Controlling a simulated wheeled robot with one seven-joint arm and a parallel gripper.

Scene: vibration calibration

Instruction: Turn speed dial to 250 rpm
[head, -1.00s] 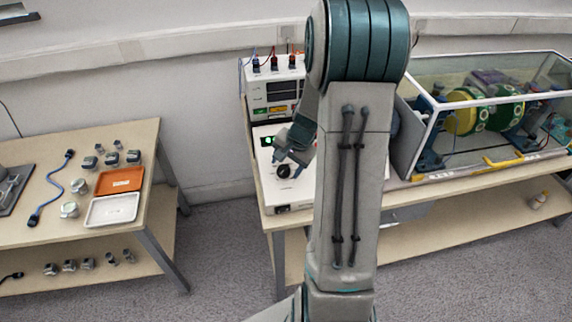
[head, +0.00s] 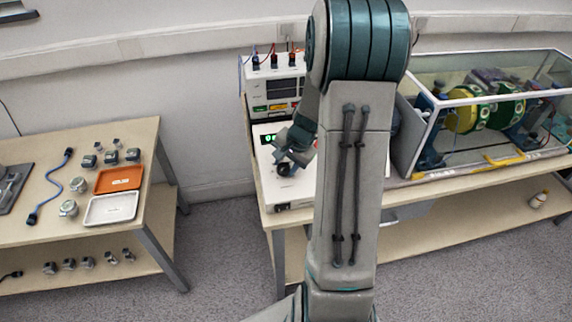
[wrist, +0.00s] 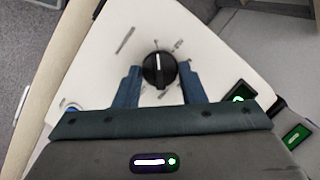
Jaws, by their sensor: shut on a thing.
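The speed dial (head: 284,170) is a round black knob with a white pointer line on the white sloped control panel (head: 270,187). In the wrist view the dial (wrist: 159,70) sits between my two blue fingers, its pointer running nearly up and down the picture. My gripper (wrist: 159,82) is shut on the dial. In the head view my gripper (head: 288,158) covers part of the dial. A green display (head: 270,138) on the panel is lit, but its reading is partly hidden. The scale marks around the dial are too blurred to read.
An instrument box (head: 272,90) with cables stands behind the panel. A clear-walled enclosure (head: 490,105) with a green and yellow rotor is to the right. A side table at left holds an orange tray (head: 119,178), a white tray (head: 111,208) and small parts.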

